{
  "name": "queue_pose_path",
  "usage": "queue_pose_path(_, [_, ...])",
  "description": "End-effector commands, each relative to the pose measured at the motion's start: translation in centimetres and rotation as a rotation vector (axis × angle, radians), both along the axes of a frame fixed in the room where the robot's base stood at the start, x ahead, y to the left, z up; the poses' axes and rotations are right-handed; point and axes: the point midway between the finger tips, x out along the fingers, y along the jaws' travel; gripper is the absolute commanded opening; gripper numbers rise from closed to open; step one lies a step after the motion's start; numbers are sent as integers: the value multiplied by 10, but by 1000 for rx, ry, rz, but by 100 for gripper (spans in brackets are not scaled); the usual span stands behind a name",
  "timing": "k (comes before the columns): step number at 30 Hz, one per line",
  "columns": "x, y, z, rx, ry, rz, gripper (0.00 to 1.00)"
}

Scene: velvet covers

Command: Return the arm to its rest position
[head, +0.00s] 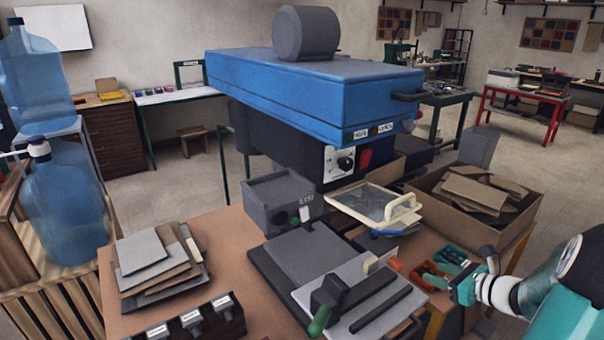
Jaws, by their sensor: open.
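My arm (560,295), teal with white and dark joints, reaches in from the lower right. My gripper (442,270) is at its left end, by the right edge of the workbench (220,235). Its jaws are open, and I see nothing held between them. The gripper is small here and overlaps small red and teal items behind it, so I cannot tell whether it touches them.
A big blue press (310,85) stands over the bench. A dark plate with a green-handled lever (325,310) lies left of my gripper. A cardboard box of scraps (475,200) is behind it. Flat sheets (150,255) are stacked at left, near blue water bottles (65,200).

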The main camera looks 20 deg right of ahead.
Motion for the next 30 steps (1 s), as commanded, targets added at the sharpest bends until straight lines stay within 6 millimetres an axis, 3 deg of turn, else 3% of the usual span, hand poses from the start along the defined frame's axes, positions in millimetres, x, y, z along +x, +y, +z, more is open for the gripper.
queue_pose_path(2, [2,5,2,-14,3,17,44])
queue_pose_path(5, [7,29,10,-82,14,100,44])
queue_pose_path(9, [12,93,28,-285,40,335,44])
queue_pose_path(14, [1,172,48,-577,46,659,44])
queue_pose_path(21, [-39,258,72,-1024,-10,1118,44])
queue_pose_path(30, [-100,316,101,-1602,-170,1612,44])
